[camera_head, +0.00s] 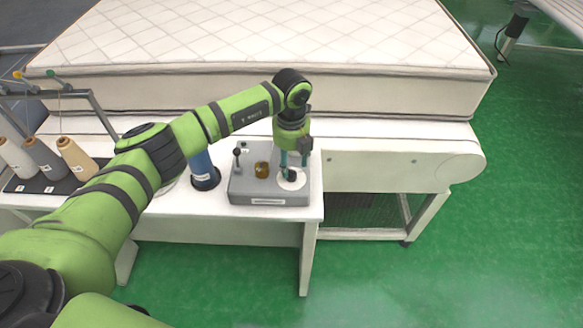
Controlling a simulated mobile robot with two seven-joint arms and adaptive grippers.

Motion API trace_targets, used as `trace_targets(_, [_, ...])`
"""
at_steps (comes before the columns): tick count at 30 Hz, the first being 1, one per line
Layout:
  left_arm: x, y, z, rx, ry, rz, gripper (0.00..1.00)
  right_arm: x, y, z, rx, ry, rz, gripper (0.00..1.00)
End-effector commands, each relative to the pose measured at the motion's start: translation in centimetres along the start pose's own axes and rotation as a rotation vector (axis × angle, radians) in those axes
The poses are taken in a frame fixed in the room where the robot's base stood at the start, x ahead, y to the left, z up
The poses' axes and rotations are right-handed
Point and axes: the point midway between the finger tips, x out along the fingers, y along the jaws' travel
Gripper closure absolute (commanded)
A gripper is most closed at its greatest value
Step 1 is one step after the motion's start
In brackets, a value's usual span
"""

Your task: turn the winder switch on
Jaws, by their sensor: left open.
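The winder is a grey box (270,187) on the white table, with a label on its front. A dark upright lever (237,159), which may be the switch, stands on its left part. A brown-gold spool (262,169) sits in the middle of its top. On the right of the top is a white round patch with a dark part on it. My left gripper (292,170) points down over this right part, open, and covers some of it. I cannot tell whether its fingertips touch anything. My right gripper is not in view.
A dark blue cone (204,172) stands just left of the winder, partly behind my arm. Several thread cones (76,158) stand on a dark rack at the left. A quilted mattress (270,45) lies behind the table. Green floor (450,280) is clear at the front right.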

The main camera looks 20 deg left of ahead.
Motion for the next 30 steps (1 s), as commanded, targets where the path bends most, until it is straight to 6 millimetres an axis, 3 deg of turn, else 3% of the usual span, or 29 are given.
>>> trace_targets(9, [3.9, -0.1, -0.1, 0.001, 0.002, -0.003, 0.48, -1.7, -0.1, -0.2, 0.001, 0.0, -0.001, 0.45])
trace_targets(19, [4.5, -0.1, -0.1, 0.003, 0.001, -0.004, 0.48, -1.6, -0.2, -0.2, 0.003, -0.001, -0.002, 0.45])
trace_targets(23, [4.5, -0.1, -0.1, 0.002, 0.002, -0.005, 1.0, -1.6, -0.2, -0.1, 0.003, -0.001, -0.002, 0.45])
trace_targets(30, [4.5, -0.2, -0.2, 0.007, 0.004, -0.005, 1.0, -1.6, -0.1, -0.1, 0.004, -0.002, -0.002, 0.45])
